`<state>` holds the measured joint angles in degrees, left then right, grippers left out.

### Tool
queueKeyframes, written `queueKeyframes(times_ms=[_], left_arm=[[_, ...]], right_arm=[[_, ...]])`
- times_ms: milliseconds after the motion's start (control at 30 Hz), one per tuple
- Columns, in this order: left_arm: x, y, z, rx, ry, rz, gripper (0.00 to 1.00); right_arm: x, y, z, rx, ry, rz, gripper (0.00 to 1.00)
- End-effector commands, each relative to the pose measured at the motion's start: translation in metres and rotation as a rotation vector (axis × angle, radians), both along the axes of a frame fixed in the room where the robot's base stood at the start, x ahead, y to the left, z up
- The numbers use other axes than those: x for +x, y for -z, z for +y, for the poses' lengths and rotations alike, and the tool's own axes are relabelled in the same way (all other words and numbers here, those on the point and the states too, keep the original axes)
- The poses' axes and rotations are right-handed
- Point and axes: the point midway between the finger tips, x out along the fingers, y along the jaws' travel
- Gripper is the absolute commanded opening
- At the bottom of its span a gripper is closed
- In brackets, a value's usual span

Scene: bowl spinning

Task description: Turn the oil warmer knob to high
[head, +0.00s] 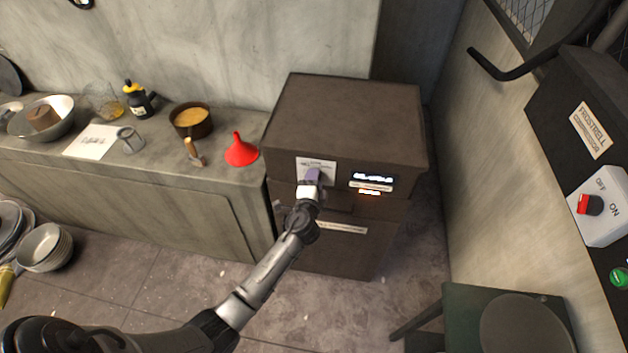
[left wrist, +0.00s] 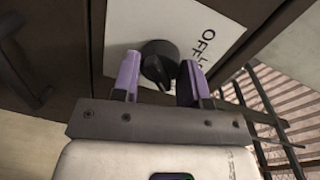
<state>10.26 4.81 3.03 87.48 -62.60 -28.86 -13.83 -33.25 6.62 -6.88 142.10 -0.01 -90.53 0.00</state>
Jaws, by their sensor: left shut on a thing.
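The oil warmer (head: 345,115) is a dark brown cabinet standing right of the counter. A white plate (head: 328,164) on its front bears the knob; the plate also shows in the left wrist view (left wrist: 207,18) with "OFF" printed on it. The knob (left wrist: 158,62) is round and black, between the two purple fingers in the left wrist view. My left gripper (head: 312,176) is shut on the knob and hides it in the head view. It also shows in the left wrist view (left wrist: 159,82). The knob's exact setting is hard to read. My right gripper is not in view.
The counter (head: 235,190) at left holds a red funnel (head: 240,151), a pan (head: 191,121), a bottle (head: 138,100) and a bowl (head: 62,108). A dark machine with an ON/OFF switch box (head: 601,207) stands at right, above a stool (head: 525,330). The floor before the warmer is open.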

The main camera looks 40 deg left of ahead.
Motion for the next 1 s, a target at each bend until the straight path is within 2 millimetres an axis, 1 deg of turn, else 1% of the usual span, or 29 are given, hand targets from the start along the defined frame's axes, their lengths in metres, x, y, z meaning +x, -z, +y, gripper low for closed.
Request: queueKeyframes(times_ms=[67, 100, 333, 567, 667, 767, 1000], left_arm=[[0.000, 0.000, 0.000, 0.001, 0.000, 0.000, 0.17], [0.000, 0.000, 0.000, 0.001, 0.000, 0.000, 0.44], [0.000, 0.000, 0.000, 0.000, 0.000, 0.000, 0.66], [0.000, 0.000, 0.000, 0.000, 0.000, 0.000, 0.66], [-0.004, 0.000, -0.003, -0.001, 0.001, 0.000, 0.66], [-0.015, -0.001, -0.009, 0.000, 0.001, 0.001, 0.66], [-0.056, -0.004, -0.032, -0.002, 0.000, 0.001, 0.66]], right_arm=[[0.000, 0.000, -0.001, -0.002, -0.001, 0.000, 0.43], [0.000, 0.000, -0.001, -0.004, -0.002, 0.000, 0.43], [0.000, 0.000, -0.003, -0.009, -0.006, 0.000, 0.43], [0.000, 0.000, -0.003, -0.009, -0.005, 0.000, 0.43], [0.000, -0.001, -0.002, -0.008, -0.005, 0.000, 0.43], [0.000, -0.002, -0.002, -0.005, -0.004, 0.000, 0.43], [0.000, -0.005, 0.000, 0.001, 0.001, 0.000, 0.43]])
